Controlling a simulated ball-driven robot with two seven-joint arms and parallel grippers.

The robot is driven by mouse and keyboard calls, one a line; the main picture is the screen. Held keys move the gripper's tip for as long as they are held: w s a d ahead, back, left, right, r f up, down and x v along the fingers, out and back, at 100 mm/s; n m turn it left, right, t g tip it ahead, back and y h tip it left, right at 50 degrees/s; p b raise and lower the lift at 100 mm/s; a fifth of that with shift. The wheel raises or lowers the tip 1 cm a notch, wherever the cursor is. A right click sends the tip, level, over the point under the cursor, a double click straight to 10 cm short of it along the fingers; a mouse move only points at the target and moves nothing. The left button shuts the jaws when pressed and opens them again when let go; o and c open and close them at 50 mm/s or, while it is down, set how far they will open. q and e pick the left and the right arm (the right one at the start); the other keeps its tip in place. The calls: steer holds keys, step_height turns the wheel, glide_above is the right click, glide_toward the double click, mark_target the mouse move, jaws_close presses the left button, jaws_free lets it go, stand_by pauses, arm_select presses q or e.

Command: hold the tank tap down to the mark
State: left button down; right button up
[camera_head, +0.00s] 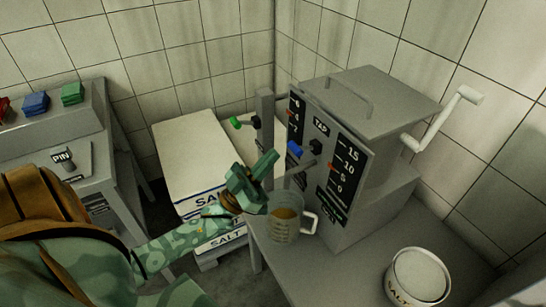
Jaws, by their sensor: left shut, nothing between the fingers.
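The grey tank (380,125) stands on a grey bench against the tiled corner. Its front panel carries a "TAP" label, a tap lever with a blue knob (295,149), and a scale with numbers and a red mark (331,167). A clear measuring jug (284,229) with a white handle stands below the tap and holds some amber liquid. My left gripper (268,166) is shut and empty, just left of the blue knob and above the jug. I cannot tell whether it touches the lever. My right gripper is not in view.
A tub marked "SALT" (419,276) stands at the bench's front right. A white crank (445,115) sticks out from the tank's right side. Stacked salt sacks (190,150) lie behind my left arm. A grey console with a "PIN" plate (75,150) is at left.

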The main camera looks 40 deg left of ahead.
arm_select(q)
steer(key=b+v, duration=0.1)
steer(key=v, duration=0.6)
steer(key=shift+a+f, duration=0.2)
steer(key=shift+f, duration=0.1)
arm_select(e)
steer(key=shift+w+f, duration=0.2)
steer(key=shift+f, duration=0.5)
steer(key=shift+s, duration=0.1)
